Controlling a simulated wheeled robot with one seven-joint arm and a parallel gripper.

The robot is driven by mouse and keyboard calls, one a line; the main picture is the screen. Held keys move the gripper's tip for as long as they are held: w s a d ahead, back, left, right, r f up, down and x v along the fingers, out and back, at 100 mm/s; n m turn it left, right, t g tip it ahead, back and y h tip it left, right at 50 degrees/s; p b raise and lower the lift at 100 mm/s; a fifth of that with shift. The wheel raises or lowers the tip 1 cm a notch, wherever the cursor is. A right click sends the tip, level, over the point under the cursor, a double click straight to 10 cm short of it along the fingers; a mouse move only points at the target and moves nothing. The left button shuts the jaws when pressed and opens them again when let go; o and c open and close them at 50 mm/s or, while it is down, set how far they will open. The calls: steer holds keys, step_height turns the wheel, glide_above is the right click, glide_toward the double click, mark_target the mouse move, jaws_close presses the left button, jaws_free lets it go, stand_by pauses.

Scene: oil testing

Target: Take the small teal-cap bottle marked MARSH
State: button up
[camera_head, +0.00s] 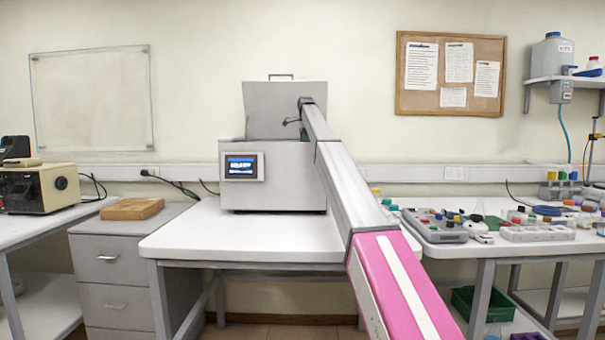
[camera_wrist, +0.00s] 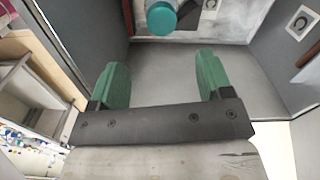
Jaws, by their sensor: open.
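A teal round cap (camera_wrist: 161,17) shows at the top edge of the wrist view, near its middle. Most of the bottle under it is out of frame or hidden by the cap, and I cannot read any MARSH marking. My gripper (camera_wrist: 160,68) is open, with its two green fingers apart and nothing between them. The cap lies beyond the fingertips, apart from them.
In the wrist view, grey walls (camera_wrist: 82,30) stand on both sides of a bare grey floor (camera_wrist: 165,75). In the head view, a white table (camera_head: 230,243) carries the machine. Trays with small coloured-cap items (camera_head: 436,228) stand on the right table; a wooden board (camera_head: 131,209) lies left.

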step_height(320, 180, down, 4)
steer(key=shift+w+a+f, duration=0.1)
steer(key=shift+a+f, duration=0.05)
steer(key=shift+f, duration=2.85)
steer(key=shift+c, duration=0.4)
steer(key=shift+r, duration=0.1)
jaws_close()
